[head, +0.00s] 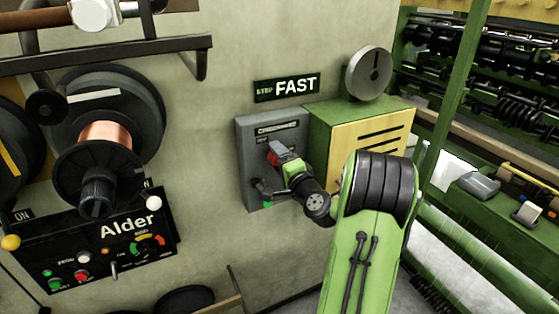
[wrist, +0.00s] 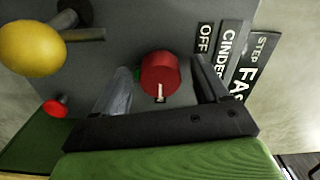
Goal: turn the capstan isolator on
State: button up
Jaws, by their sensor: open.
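A grey switch box (head: 255,132) is on the wall under the STEP FAST sign. Its label is only partly legible, seeming to begin "CINDER" in the wrist view, so I cannot confirm it as the capstan isolator. A round red knob (wrist: 160,72) with a pale mark toward the picture bottom is on its face. An OFF label (wrist: 204,38) is to its right in the wrist view. My gripper (wrist: 160,68) is open, its fingers either side of the knob in the picture. I cannot tell whether they touch it. In the head view my gripper (head: 285,160) hides part of the box.
A yellow ball-ended lever (wrist: 35,47) and a small red button (wrist: 55,107) are near the knob. A green cabinet with a yellow slotted front (head: 365,148) is right of the box. The Alder panel (head: 125,245) and spools are left. Green machinery (head: 490,120) is far right.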

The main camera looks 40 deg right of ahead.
jog(key=b+v, duration=0.7)
jog(key=v, duration=0.9)
jog(key=shift+w, duration=0.15)
